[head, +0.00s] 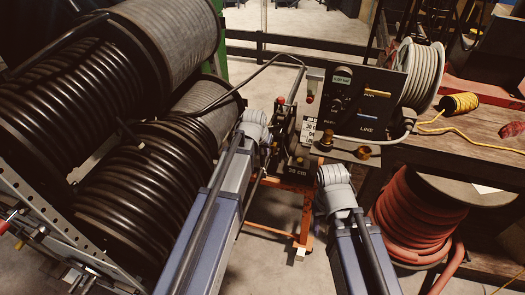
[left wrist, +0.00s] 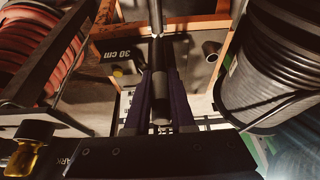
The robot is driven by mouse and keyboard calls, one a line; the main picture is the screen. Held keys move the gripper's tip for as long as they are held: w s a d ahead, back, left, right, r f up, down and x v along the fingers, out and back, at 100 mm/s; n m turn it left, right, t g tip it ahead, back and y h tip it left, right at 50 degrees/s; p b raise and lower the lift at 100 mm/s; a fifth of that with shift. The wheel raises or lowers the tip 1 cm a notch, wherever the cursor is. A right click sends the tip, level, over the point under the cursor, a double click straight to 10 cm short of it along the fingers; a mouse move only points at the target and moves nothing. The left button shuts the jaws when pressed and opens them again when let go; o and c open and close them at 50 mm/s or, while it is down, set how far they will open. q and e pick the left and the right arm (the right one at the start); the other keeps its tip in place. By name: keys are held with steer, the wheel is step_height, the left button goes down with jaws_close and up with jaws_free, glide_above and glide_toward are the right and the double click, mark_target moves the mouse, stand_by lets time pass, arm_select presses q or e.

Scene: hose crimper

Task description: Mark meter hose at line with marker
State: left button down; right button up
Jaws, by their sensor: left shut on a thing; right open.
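In the left wrist view, my left gripper (left wrist: 160,100) is shut on a black hose (left wrist: 160,82). The hose runs lengthwise between the two fingers and up to the top of the picture. A pale bright mark (left wrist: 156,36) shows across it just beyond the fingertips. In the head view, my left gripper (head: 272,148) is beside the dark panel (head: 352,95), its fingertips hard to make out. My right gripper (head: 333,172) is open, just below the panel's shelf; its fingertips are largely hidden. I cannot clearly identify a marker.
Large black hose reels (head: 150,165) fill the left. An orange frame (head: 306,215) stands below the panel. A wooden bench (head: 470,130) with yellow cord (head: 459,103) and a red hose coil (head: 415,225) are at the right. Bare floor shows between my arms.

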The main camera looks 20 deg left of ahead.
arm_select(q)
step_height(320, 180, up, 7)
steer(key=p, duration=0.7)
stand_by(0.3)
steer(key=shift+f, duration=0.15)
